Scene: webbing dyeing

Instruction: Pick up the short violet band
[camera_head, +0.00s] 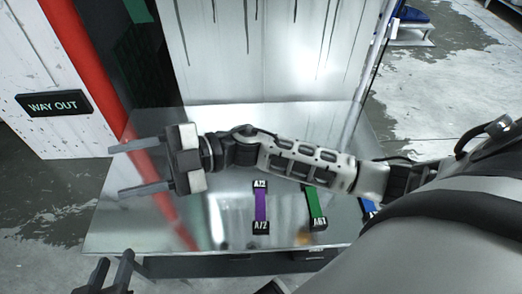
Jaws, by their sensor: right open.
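The short violet band (261,206) lies flat on the shiny metal table, with black labelled ends at top and bottom. My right gripper (115,169) is open and empty, pointing left over the left part of the table. Its arm crosses just above the band in the picture, and the gripper is well to the left of the band. My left gripper (116,258) is at the lower left by the table's front edge. Its two fingers are apart with nothing seen between them, and its lower part is cut off by the frame.
A green band (315,202) with black ends lies right of the violet one. A blue band (367,206) farther right is mostly hidden by my arm. The metal table (110,225) has bare room at its left. A streaked metal panel (270,60) stands behind, and a red post (80,55) at left.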

